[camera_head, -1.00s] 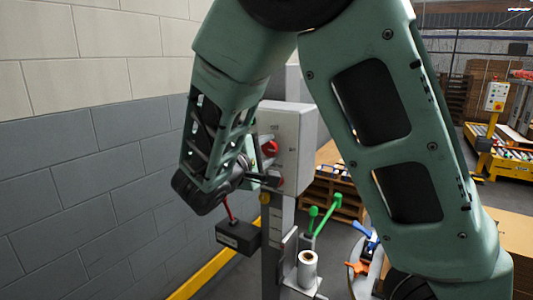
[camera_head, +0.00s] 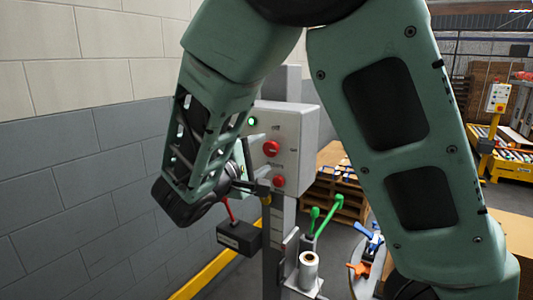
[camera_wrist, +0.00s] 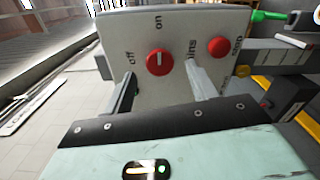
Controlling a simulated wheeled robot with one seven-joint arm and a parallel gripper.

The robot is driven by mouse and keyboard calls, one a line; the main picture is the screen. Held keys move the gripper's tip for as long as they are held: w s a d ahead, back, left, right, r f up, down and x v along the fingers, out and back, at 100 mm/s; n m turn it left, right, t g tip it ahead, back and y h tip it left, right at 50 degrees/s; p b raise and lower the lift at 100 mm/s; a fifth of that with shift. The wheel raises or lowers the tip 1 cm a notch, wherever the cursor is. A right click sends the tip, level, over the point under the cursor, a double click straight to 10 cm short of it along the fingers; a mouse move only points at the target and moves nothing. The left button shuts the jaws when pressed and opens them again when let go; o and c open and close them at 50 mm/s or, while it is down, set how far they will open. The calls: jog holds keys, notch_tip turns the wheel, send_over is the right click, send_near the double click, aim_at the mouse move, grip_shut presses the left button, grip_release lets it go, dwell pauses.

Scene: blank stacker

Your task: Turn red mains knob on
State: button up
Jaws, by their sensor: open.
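The red mains knob (camera_head: 271,148) is on the front of a light grey control box (camera_head: 305,135). In the wrist view the knob (camera_wrist: 159,62) has a white mark pointing up toward the printed "on"; "off" is printed to its left. My gripper (camera_head: 252,168) is open in front of the box. In the wrist view its two fingers (camera_wrist: 161,72) stand apart on either side below the knob and hold nothing; I cannot tell whether they touch the box. A green light (camera_head: 252,121) is lit at the box's upper left.
A red stop button (camera_wrist: 218,46) sits right of the knob, and below it in the head view (camera_head: 279,181). A black box (camera_head: 239,237) with a red lever is below my gripper. Green-handled levers (camera_head: 325,213) and a white roll (camera_head: 309,270) stand at the lower right.

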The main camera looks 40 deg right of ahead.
jog(key=b+v, duration=0.1)
jog(key=v, duration=1.2)
jog(key=shift+a, duration=0.3)
